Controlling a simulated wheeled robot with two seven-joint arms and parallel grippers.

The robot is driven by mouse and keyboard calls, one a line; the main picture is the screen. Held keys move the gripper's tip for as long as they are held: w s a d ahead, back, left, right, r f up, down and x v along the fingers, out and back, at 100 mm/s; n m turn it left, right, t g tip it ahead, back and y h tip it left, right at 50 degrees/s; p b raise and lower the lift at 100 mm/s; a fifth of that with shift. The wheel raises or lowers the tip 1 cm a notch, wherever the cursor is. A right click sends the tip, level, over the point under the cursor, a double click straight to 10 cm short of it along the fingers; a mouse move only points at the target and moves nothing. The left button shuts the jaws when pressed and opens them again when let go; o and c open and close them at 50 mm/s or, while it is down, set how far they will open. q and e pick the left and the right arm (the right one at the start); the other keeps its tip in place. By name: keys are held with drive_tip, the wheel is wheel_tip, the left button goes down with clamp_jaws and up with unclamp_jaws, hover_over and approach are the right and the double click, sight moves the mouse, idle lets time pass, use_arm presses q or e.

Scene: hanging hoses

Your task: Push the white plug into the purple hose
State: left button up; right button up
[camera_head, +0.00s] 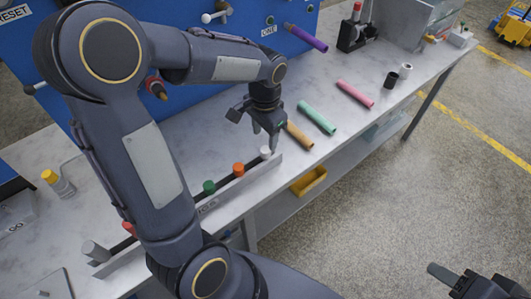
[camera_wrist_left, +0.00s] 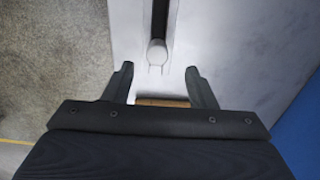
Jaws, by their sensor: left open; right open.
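The white plug (camera_head: 265,152) sits at the far end of a low rack with a dark strip (camera_head: 240,170) on the bench. In the left wrist view the white plug (camera_wrist_left: 157,52) is just beyond the gap between my fingertips. My left gripper (camera_head: 265,138) is open and empty, pointing down next to the plug. Its two fingers (camera_wrist_left: 159,72) are apart in the wrist view. The purple hose (camera_head: 306,38) sticks out from the blue panel near a label. My right gripper (camera_head: 455,280) is open at the bottom right, away from the bench, partly cut off.
Green and orange plugs (camera_head: 238,169) stand along the rack. Tan (camera_head: 299,135), mint (camera_head: 316,118) and pink (camera_head: 355,94) tubes lie right of my left gripper. Black and white short cylinders (camera_head: 391,80) stand near the bench edge. The blue panel (camera_head: 262,60) rises behind.

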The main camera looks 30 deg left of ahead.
sight(266, 149)
use_arm(q)
wheel_tip(266, 149, down, 4)
drive_tip(key=shift+s+d+f, duration=0.1)
drive_tip(key=shift+d, duration=0.05)
drive_tip(key=shift+c, duration=0.3)
drive_tip(key=c, duration=1)
